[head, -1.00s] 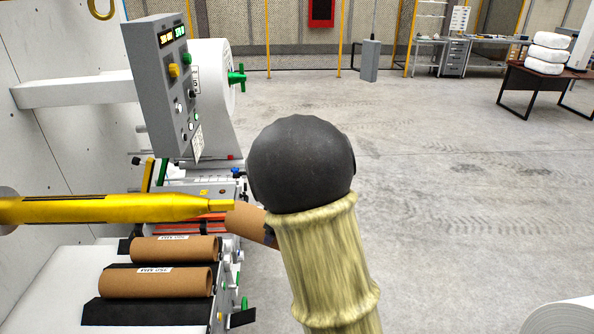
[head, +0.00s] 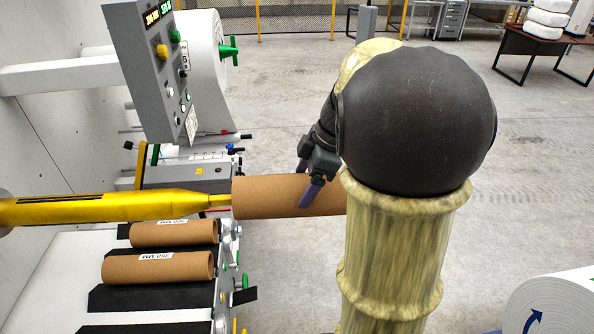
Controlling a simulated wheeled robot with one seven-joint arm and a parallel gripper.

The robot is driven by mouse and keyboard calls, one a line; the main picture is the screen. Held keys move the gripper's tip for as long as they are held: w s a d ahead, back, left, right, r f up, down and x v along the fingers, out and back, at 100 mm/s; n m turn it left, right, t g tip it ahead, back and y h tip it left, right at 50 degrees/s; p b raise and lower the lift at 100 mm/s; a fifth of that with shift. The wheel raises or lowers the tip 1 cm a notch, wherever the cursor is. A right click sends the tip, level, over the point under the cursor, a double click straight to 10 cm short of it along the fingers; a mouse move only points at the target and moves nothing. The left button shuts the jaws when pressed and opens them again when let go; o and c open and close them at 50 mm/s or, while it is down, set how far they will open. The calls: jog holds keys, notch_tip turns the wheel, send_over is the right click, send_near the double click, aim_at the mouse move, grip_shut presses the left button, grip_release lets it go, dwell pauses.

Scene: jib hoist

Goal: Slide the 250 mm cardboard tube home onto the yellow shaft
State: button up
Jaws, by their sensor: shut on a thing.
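The yellow shaft (head: 120,207) runs level from the left edge, and its narrow tip points right. A cardboard tube (head: 268,197) lies in line with the shaft, its left end at the shaft tip. Whether the tip is just inside the tube or only in front of it, I cannot tell. My gripper (head: 307,181) is shut on this tube near its middle. My arm hides the tube's right end, and no length label shows on it.
Two more labelled tubes, a shorter one (head: 175,233) and a longer one (head: 160,267), lie on black cradles below the shaft. A grey control panel (head: 160,75) stands behind. A white roll (head: 555,305) is at lower right.

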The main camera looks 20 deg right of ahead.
jog(key=shift+s+a+r, duration=0.1)
jog(key=shift+a+r, duration=0.15)
jog(key=shift+a, duration=0.25)
jog(key=shift+w+a+f, duration=0.1)
jog(key=shift+w+a, duration=0.1)
jog(key=shift+a, duration=0.15)
jog(key=shift+s+d, duration=0.1)
jog(key=shift+s, duration=0.05)
